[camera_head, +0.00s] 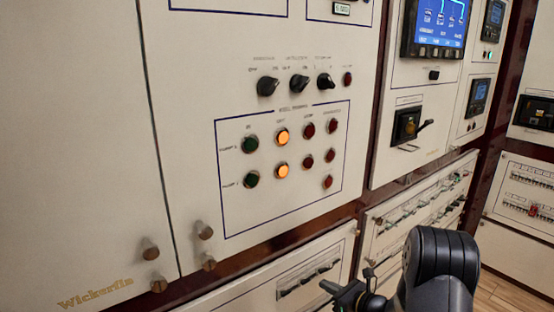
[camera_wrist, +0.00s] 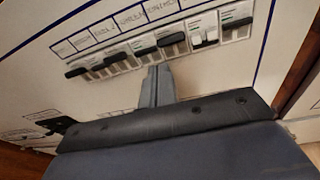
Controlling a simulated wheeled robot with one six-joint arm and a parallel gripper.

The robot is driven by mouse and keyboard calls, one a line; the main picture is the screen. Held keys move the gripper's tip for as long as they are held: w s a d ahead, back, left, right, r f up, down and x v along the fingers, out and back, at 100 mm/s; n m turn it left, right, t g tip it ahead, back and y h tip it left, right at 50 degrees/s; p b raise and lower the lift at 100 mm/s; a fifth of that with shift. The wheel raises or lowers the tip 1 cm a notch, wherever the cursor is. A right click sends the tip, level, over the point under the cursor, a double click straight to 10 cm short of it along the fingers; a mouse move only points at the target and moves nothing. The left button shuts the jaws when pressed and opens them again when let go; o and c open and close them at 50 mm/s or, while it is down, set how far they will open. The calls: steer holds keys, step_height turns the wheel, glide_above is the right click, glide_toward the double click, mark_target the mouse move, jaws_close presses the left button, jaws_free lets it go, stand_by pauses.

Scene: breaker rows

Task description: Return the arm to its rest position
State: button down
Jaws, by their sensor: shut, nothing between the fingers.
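My gripper (camera_wrist: 157,72) shows in the wrist view as grey fingers pressed together, with nothing between them. Its tips are just below a row of breakers (camera_wrist: 145,50) in the picture; I cannot tell how far they are from the panel. In the head view my dark arm (camera_head: 440,262) rises at the bottom right, in front of the lower breaker panels. A small black part of it extends left near the bottom edge, and its tip there is not clear.
A cream cabinet wall fills the head view, with knobs (camera_head: 268,86), lit orange lamps (camera_head: 282,171) and a blue screen (camera_head: 438,24). A small black lever switch (camera_head: 408,124) protrudes at the right. Lower panels (camera_head: 420,200) carry breaker rows. Wooden floor shows at the bottom right.

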step_height(320, 180, down, 5)
steer(key=d+t+y+b, duration=0.1)
steer(key=d+t+b, duration=0.1)
steer(key=t+b, duration=0.5)
steer(key=s+d+n+g+y, duration=0.1)
steer(key=s+d+g, duration=0.1)
steer(key=s, duration=0.5)
steer(key=shift+r+g+y+b, duration=0.35)
steer(key=shift+g+y+b, duration=0.1)
steer(key=shift+g, duration=0.15)
steer(key=shift+r, duration=0.1)
